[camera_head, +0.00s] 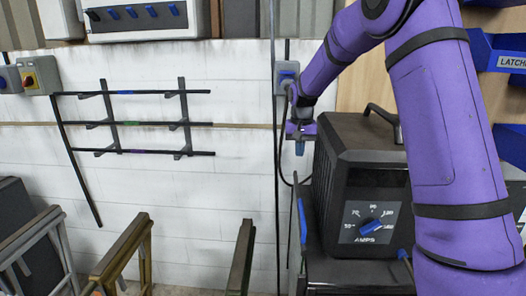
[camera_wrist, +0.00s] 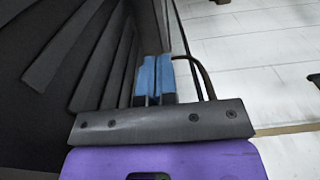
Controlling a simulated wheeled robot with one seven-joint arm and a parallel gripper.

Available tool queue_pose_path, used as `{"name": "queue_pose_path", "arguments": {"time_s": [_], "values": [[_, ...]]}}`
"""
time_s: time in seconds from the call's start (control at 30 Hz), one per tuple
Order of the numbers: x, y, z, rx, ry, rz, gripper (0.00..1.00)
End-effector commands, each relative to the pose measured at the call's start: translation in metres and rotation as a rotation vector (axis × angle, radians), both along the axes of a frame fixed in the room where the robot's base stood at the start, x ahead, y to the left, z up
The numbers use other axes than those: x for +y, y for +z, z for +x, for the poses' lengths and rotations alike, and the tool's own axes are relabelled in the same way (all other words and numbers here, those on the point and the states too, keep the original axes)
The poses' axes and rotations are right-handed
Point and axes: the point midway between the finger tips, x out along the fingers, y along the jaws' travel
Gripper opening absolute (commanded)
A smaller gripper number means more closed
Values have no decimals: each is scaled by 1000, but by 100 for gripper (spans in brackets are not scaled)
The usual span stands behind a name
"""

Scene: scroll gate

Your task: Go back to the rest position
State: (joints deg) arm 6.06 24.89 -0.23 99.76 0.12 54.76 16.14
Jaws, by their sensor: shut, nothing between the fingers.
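My gripper (camera_head: 300,148) is at the end of my purple arm, left of the black machine and in front of the white wall. Its blue fingertips point down in the head view. In the wrist view my gripper (camera_wrist: 155,75) shows two blue fingers side by side, shut, with nothing between them. The black machine (camera_head: 335,165) has a dial marked AMPS and a blue knob (camera_head: 369,226). Its ribbed dark side (camera_wrist: 85,60) fills the left of the wrist view, close beside the fingers. I cannot tell whether they touch.
A grey socket box (camera_head: 287,76) with a hanging cable is on the wall behind my gripper. A black rack (camera_head: 132,123) is on the wall at left. Metal frames (camera_head: 125,250) stand at lower left. Blue bins (camera_head: 497,55) are at right. The wall between rack and cable is clear.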

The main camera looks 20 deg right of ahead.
Motion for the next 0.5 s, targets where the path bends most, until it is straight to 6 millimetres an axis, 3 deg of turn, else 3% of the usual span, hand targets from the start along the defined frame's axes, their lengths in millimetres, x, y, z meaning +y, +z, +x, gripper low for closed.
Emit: {"name": "queue_pose_path", "arguments": {"time_s": [0.23,0.5], "values": [[4,18,-12,-20,14,-2,0],[20,77,-71,-94,77,-12,0]]}}
